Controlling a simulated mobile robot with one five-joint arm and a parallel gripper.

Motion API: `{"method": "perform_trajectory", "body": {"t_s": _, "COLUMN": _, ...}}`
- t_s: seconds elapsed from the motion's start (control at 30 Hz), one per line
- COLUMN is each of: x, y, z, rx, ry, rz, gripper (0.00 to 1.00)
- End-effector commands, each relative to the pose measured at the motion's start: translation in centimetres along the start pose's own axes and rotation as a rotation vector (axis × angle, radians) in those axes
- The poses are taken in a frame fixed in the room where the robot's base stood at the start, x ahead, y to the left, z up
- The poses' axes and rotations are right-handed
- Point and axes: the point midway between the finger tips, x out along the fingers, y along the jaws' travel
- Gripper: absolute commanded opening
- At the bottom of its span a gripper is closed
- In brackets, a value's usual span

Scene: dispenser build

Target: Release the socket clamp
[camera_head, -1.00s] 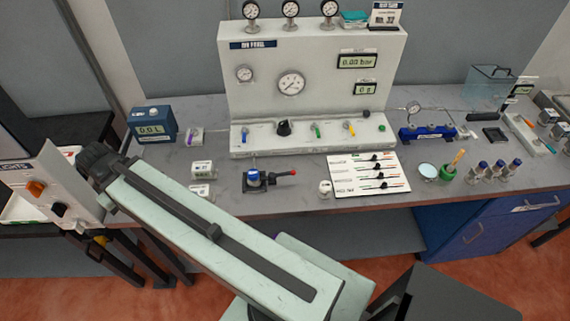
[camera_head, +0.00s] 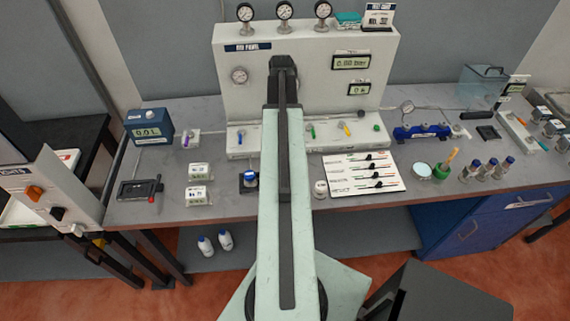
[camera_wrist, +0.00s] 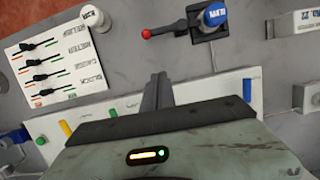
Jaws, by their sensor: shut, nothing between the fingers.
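The socket clamp is a dark block with a blue round cap and a red-knobbed lever. In the wrist view the clamp (camera_wrist: 205,24) is at the top right, its lever pointing left to the red knob (camera_wrist: 147,33). In the head view its blue-capped end (camera_head: 250,178) shows left of my arm, which hides the lever. My gripper (camera_wrist: 157,80) is shut and empty in the wrist view, apart from the clamp and below the lever in the picture. In the head view my arm reaches over the bench toward the panel; the fingertips cannot be made out there.
The white panel (camera_head: 240,104) with gauges and valves stands behind. White blocks (camera_head: 199,195) are left of the clamp. A white card with sliders (camera_head: 345,186) and a small white cylinder (camera_head: 320,188) are right. A dark tray (camera_head: 135,191) lies far left. Grey bench between is clear.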

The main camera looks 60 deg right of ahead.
Motion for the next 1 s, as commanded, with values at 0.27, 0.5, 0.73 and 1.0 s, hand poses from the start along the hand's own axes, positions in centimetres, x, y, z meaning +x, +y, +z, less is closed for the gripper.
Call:
{"method": "perform_trajectory", "body": {"t_s": 0.27, "x": 0.0, "y": 0.1, "z": 0.0, "rx": 0.001, "ry": 0.000, "rz": 0.000, "gripper": 0.00}}
{"method": "perform_trajectory", "body": {"t_s": 0.5, "x": 1.7, "y": 0.1, "z": -0.1, "rx": 0.001, "ry": 0.001, "rz": 0.000, "gripper": 0.00}}
{"method": "perform_trajectory", "body": {"t_s": 0.73, "x": 6.2, "y": 0.1, "z": -0.2, "rx": 0.001, "ry": 0.001, "rz": 0.000, "gripper": 0.00}}
{"method": "perform_trajectory", "body": {"t_s": 1.0, "x": 10.6, "y": 0.1, "z": 0.8, "rx": 0.002, "ry": 0.001, "rz": 0.000, "gripper": 0.00}}
